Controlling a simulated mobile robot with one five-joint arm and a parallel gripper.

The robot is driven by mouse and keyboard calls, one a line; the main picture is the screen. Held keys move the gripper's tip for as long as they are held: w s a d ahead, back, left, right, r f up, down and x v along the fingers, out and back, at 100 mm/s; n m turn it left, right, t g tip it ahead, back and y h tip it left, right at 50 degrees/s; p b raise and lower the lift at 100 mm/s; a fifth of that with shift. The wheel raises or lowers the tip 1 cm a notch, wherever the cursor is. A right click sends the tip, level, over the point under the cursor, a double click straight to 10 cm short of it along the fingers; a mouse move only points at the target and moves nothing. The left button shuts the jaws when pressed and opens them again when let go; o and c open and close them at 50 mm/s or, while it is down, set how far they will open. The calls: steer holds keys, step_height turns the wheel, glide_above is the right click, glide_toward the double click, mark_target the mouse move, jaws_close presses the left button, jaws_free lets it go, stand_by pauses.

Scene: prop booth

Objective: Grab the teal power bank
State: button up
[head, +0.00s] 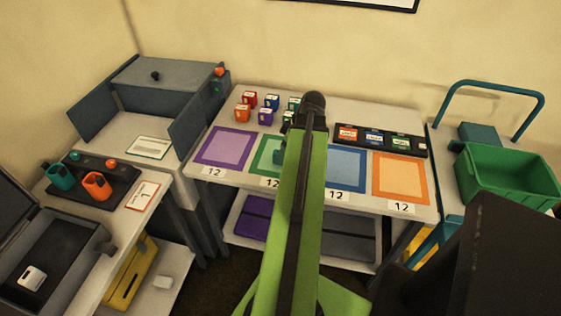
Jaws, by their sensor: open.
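I cannot tell for sure which thing is the teal power bank. A small teal box (293,103) with a pale label stands at the back of the table, in a group of small coloured boxes, just left of my arm's dark far end. My green arm reaches forward over the middle of the table and covers part of this area. My gripper's fingertips do not show.
Purple (228,147), blue (346,168) and orange (401,178) mats lie on the table (310,187). A dark tray (420,151) holds labelled pieces. A green crate (508,175) stands right. A dark rack (105,200) holds teal and orange tools at left, near an open case (60,258).

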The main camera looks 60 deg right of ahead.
steer(key=b+x, duration=0.2)
steer(key=x, duration=0.1)
steer(key=shift+f, duration=0.25)
steer(key=shift+r, duration=0.2)
steer(key=shift+c, duration=0.4)
jaws_close()
